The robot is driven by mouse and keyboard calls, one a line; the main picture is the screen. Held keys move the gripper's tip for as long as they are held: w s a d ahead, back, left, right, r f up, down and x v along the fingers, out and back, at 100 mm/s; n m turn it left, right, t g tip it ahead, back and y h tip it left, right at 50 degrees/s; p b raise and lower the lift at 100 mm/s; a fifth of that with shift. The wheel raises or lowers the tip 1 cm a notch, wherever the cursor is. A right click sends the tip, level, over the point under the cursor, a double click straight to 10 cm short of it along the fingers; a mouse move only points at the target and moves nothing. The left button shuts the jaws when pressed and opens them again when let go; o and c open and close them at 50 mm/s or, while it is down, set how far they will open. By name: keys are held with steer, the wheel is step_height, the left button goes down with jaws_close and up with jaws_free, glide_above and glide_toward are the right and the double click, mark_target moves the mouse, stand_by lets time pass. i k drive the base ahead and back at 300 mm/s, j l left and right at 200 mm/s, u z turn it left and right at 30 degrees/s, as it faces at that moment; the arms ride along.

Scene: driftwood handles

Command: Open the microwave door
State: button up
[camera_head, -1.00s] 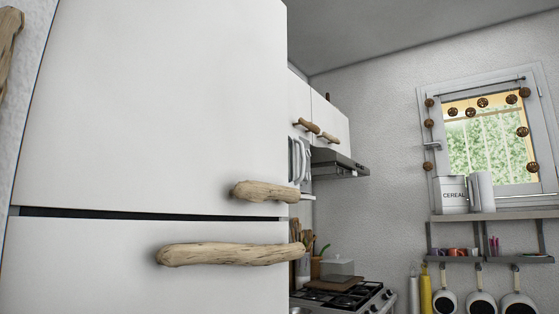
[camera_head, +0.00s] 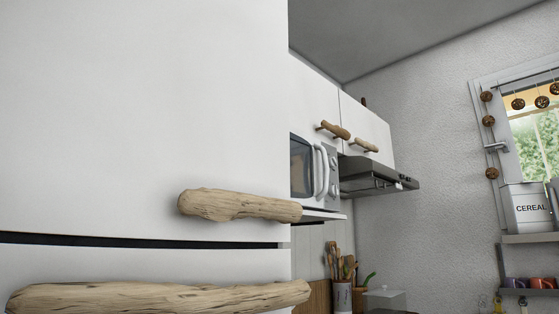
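The white microwave (camera_head: 328,176) stands on a shelf beyond the fridge, under the upper cabinets. Its dark door window (camera_head: 301,166) and curved white door handle (camera_head: 320,171) show, with the control knobs to the right. The door looks shut. The fridge's edge hides the left part of the microwave. My gripper is not in the head view.
The white fridge (camera_head: 140,110) fills the left half, close by. Its two driftwood handles, upper (camera_head: 240,205) and lower (camera_head: 160,298), stick out. A range hood (camera_head: 378,174) is right of the microwave. A utensil holder (camera_head: 342,296) stands below it.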

mark_target(309, 189)
steer(key=i+l, duration=0.15)
steer(key=l, duration=0.2)
steer(key=i+l+u, duration=0.1)
steer(key=l, duration=0.3)
steer(key=i+l, duration=0.25)
steer(key=l, duration=0.15)
steer(key=i+l, duration=0.15)
steer(key=l, duration=0.2)
steer(key=i+l+u, duration=0.1)
steer(key=l, duration=0.3)
steer(key=i+l, duration=0.25)
steer(key=l, duration=0.15)
